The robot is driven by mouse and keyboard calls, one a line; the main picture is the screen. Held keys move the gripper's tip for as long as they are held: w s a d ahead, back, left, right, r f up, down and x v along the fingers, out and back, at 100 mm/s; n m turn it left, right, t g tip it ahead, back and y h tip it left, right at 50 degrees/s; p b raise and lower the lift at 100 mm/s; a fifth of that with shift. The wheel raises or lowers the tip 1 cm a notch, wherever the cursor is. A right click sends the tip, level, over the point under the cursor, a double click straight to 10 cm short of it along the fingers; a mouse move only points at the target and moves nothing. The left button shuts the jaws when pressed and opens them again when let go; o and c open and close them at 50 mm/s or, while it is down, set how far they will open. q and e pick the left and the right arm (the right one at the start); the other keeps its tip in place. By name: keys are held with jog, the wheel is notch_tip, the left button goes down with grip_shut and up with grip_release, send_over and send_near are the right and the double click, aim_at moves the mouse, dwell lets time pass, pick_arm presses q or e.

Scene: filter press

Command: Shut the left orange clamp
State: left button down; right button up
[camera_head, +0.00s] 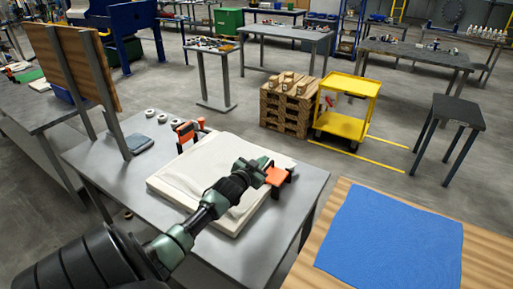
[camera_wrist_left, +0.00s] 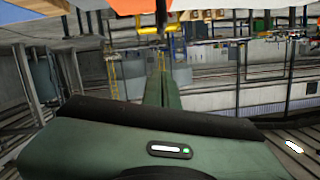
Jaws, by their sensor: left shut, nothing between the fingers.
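A pale filter press slab (camera_head: 165,183) lies on the grey metal table. One orange clamp (camera_head: 186,132) stands at the slab's far left edge, with an orange part sticking up beside it. A second orange clamp (camera_head: 277,178) is at the slab's right edge. My left gripper (camera_head: 268,170) is shut and empty, right at this second clamp and partly covering it. I cannot tell whether they touch. In the left wrist view an orange part (camera_wrist_left: 128,6) shows at the top edge, beyond the green gripper body. My right gripper is out of view.
Several small round pieces (camera_head: 150,113) and a dark flat device (camera_head: 139,144) lie on the table's left part. A wooden board (camera_head: 68,62) stands at far left. A wooden table with a blue mat (camera_head: 392,240) is close on the right.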

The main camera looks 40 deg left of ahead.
pick_arm(q)
jog(key=v, duration=0.5)
jog(key=shift+s+b, duration=0.3)
jog(key=shift+s, duration=0.05)
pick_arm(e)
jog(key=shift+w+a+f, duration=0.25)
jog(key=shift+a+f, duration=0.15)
